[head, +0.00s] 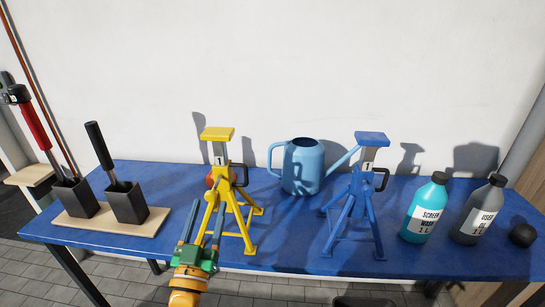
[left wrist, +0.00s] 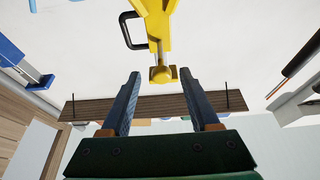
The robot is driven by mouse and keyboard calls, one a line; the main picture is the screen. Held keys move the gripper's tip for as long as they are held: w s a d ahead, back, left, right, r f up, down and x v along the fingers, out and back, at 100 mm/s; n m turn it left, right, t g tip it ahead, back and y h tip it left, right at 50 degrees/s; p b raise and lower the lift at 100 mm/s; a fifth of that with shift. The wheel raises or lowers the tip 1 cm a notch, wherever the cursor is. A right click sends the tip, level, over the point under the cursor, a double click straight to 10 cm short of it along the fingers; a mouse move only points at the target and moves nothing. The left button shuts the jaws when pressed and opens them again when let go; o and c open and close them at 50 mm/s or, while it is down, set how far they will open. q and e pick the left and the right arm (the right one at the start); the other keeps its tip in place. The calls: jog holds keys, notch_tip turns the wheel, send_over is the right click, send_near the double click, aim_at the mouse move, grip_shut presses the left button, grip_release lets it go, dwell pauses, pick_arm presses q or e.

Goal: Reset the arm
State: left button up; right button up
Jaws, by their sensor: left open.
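My left gripper (head: 207,208) is open in the head view, with its two fingers pointing at the lower part of the yellow jack stand (head: 219,135). In the left wrist view the gripper (left wrist: 160,74) shows its fingers apart with nothing held between them. The yellow stand (left wrist: 155,22) comes down from the top of that view, its yellow end lying between and beyond the fingertips. Whether the fingers touch the stand cannot be told. My right gripper is not in view.
The blue bench (head: 290,240) also bears a blue watering can (head: 302,168), a blue jack stand (head: 371,138), a teal bottle (head: 426,207), a grey bottle (head: 479,208) and a black ball (head: 522,235). Black holders with handled tools stand on a wooden board (head: 110,222). A red object (head: 210,181) is partly hidden.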

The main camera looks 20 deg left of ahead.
pick_arm(q)
jog(key=s+d+f+m+g+h, duration=0.1)
jog(key=s+d+f+g+h, duration=0.1)
jog(key=d+f+g, duration=0.45)
jog(key=s+d+f+m+g+h, duration=0.1)
jog(key=s+f+m+g+h, duration=0.15)
jog(key=f, duration=0.65)
jog(key=s+d+f+m+g, duration=0.1)
jog(key=s+d+f+g, duration=0.1)
jog(key=s+f+g, duration=0.45)
jog(key=s+d+f+g, duration=0.1)
jog(key=s+d+g, duration=0.15)
jog(key=s, duration=0.75)
notch_tip(320, 180, down, 14)
jog(key=s+g, duration=0.1)
jog(key=s+a+f+g, duration=0.1)
jog(key=s+a+f, duration=0.1)
jog(key=s+f, duration=1)
jog(key=shift+s+a+g, duration=0.3)
jog(key=shift+s+a, duration=0.05)
jog(key=shift+s, duration=0.15)
jog(key=shift+f+m+h, duration=0.1)
jog(key=shift+m+h, duration=0.15)
